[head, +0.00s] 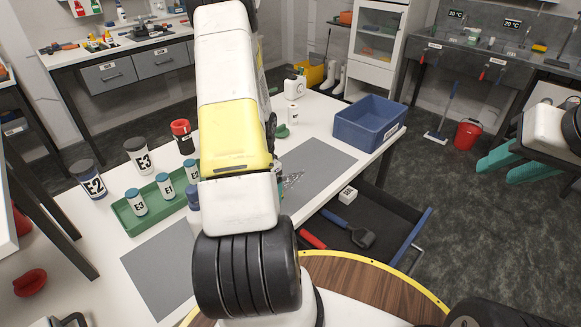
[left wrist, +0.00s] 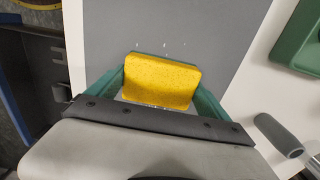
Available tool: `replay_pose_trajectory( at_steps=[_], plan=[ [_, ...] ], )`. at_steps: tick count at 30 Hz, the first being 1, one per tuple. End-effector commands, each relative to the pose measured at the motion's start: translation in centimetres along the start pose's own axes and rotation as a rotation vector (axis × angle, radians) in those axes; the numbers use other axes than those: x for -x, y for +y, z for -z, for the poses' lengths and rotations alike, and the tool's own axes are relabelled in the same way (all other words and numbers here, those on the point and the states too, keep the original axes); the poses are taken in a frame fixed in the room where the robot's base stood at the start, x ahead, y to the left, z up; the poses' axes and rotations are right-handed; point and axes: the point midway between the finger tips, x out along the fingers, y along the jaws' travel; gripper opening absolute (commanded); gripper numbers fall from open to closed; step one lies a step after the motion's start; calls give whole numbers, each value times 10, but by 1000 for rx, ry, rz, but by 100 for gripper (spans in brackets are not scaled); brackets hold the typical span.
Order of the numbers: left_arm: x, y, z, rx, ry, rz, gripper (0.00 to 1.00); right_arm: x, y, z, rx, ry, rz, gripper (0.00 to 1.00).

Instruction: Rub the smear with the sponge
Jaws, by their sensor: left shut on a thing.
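A yellow sponge (left wrist: 160,82) with a green layer on its far edge is held between the teal fingers of my left gripper (left wrist: 160,88) in the left wrist view. The sponge is over the grey mat (left wrist: 215,30); whether it touches cannot be told. The smear (head: 292,180) shows in the head view as whitish streaks on the grey mat, partly hidden by my left arm. A few white specks show just beyond the sponge in the wrist view. My right gripper (head: 497,174) is open and empty, off the bench at right.
A green tray (head: 128,222) with several small jars stands left of my arm. Larger jars (head: 138,155) stand behind it. A blue bin (head: 369,122) sits at the bench's right end. An open drawer (head: 385,222) holds a dark-headed tool. A grey handle (left wrist: 278,135) lies near my left gripper.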

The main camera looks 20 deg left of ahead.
Motion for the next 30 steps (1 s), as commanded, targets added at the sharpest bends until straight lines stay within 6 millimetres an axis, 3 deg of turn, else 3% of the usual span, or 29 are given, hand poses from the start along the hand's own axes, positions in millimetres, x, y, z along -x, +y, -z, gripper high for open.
replay_pose_trajectory(
  at_steps=[3,9,22,30],
  plan=[
    [-2,2,-12,3,-8,-6,58,0,0,0,0,0,0,36],
    [1,1,-12,2,-5,-4,58,0,0,0,0,0,0,36],
    [3,0,21,0,-1,0,58,0,0,0,0,0,0,36],
    [3,0,32,0,0,0,58,0,0,0,0,0,0,36]
  ],
)
